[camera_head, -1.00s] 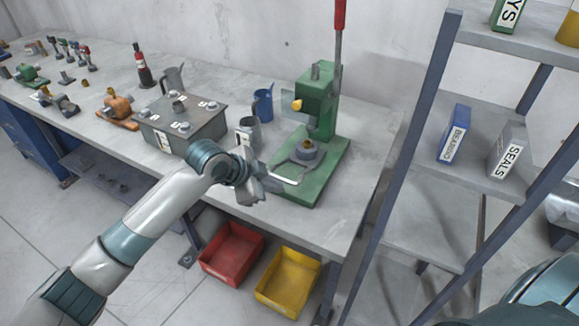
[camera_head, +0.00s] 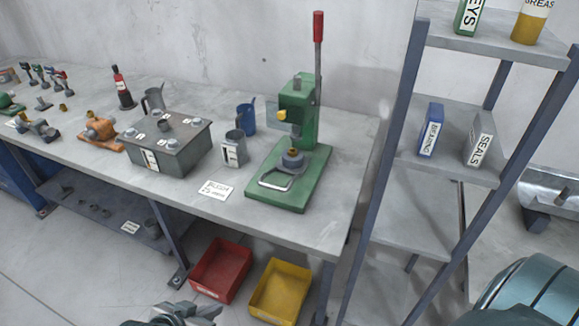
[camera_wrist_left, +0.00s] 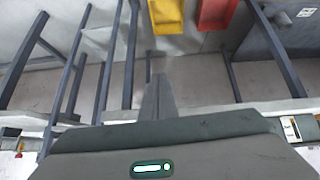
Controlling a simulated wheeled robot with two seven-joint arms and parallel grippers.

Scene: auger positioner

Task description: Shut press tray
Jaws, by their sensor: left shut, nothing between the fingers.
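The green press (camera_head: 300,115) stands on the workbench with its red-knobbed lever upright. Its grey press tray (camera_head: 275,182) has a looped handle that lies over the front part of the green base, and a round grey piece (camera_head: 293,159) sits under the ram. My left gripper (camera_head: 190,311) is at the bottom edge of the head view, low in front of the bench and well away from the tray. In the left wrist view its fingers (camera_wrist_left: 158,98) are together and empty, over the floor. My right gripper is out of view.
Red (camera_head: 222,269) and yellow (camera_head: 280,291) bins sit below the bench. A shelf rack (camera_head: 395,150) stands close on the right.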

